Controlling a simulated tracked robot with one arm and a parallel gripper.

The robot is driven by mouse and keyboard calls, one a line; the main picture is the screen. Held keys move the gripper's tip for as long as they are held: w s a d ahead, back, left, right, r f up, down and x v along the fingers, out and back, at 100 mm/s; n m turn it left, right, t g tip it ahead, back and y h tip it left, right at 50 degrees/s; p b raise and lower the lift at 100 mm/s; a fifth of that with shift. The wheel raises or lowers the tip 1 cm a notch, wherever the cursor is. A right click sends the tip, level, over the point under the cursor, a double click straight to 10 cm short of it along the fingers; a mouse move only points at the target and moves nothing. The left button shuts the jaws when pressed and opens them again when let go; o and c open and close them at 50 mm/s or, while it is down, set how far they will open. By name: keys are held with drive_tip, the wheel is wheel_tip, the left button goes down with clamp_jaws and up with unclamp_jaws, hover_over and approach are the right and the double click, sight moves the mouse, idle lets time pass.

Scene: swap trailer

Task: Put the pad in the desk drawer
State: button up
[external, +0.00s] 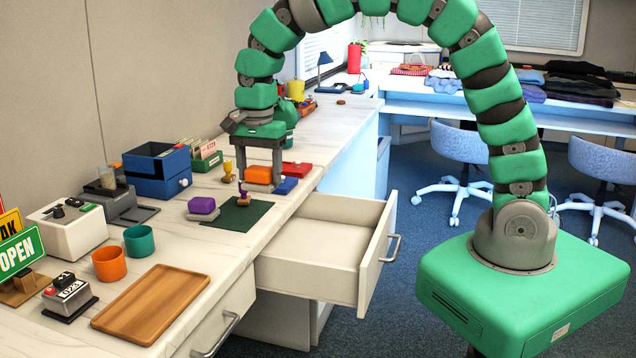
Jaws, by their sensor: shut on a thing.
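My gripper (261,172) points down over the desk, behind the dark green mat. It is shut on an orange pad (258,175), a small block with a darker base. Whether the pad touches the desk or is slightly raised, I cannot tell. A red pad (297,169) and a blue pad (287,186) lie just to the right of the gripper. The desk drawer (327,246) is pulled out in front of them, and its visible interior is empty. Its front panel (378,250) has a metal handle.
The green mat (237,218) lies left of the open drawer, with a purple block (201,206) and small stamps around it. A blue box (158,172), cups and a wooden tray (150,303) occupy the desk's left side. The space above the drawer is clear.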

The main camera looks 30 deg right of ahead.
drive_tip(key=d+b, duration=0.6)
drive_tip(key=d, duration=1.4)
drive_tip(key=shift+s+d+f+b, duration=0.15)
drive_tip(key=shift+f+b, duration=0.35)
drive_tip(key=shift+f, duration=4)
drive_tip(key=shift+s+a+f+b, duration=0.1)
drive_tip(key=shift+f+b, duration=0.4)
drive_tip(key=shift+f, duration=4)
drive_tip(key=shift+s+d+f+b, duration=0.15)
drive_tip(key=shift+f+b, duration=0.35)
drive_tip(key=shift+f, duration=4)
drive_tip(key=shift+a+f, duration=0.1)
drive_tip(key=o, duration=1)
wheel_tip(320, 180, up, 12)
drive_tip(key=p, duration=0.2)
drive_tip(key=shift+p, duration=0.4)
